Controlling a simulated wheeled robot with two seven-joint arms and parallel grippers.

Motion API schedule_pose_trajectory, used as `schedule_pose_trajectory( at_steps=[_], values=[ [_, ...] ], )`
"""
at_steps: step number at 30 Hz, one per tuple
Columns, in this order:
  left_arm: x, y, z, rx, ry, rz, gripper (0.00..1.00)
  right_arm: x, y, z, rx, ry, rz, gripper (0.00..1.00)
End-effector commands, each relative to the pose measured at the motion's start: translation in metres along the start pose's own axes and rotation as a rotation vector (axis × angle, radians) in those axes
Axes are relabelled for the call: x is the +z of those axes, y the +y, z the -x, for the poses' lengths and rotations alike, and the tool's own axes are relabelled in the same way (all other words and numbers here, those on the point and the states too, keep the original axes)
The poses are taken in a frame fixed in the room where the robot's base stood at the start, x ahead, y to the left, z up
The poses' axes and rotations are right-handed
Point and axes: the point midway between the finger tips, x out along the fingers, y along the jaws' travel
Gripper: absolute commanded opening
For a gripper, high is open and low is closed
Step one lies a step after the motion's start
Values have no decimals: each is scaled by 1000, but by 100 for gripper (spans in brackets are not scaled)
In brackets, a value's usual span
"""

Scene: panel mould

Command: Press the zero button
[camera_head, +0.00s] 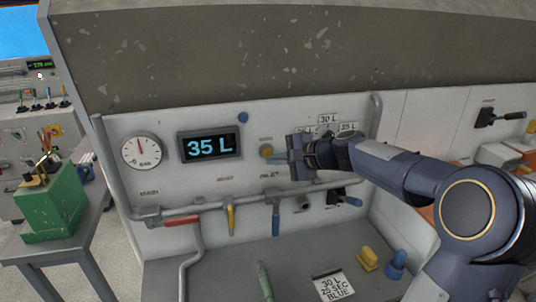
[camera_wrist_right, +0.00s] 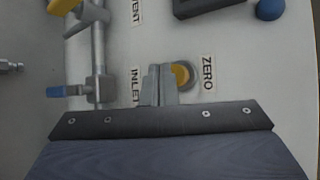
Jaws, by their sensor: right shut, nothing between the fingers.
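The zero button is a round yellow knob with a grey rim on the white panel (camera_head: 266,151), to the right of the display. In the right wrist view, the button (camera_wrist_right: 181,76) sits beside a label reading ZERO (camera_wrist_right: 208,73). My right gripper (camera_head: 284,158) reaches in from the right, just right of the button. In the right wrist view, its grey fingertips (camera_wrist_right: 160,74) are shut and empty, overlapping the button's left edge. Whether they touch it cannot be told. My left gripper is not in view.
A display (camera_head: 209,146) reads 35 L, with a gauge (camera_head: 142,151) to its left. A blue knob (camera_head: 243,117) is above. Pipes with red, yellow and blue (camera_head: 276,219) valve handles run below. A card (camera_head: 333,286) lies on the ledge near yellow and blue pieces.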

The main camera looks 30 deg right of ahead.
Motion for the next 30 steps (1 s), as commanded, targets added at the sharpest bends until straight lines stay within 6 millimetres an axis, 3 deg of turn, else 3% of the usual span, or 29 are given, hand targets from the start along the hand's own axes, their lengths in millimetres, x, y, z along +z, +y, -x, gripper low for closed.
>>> schedule_pose_trajectory(
  at_steps=[30],
  values=[
    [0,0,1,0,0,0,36,-4,-4,-6,0,0,0,0]
  ],
)
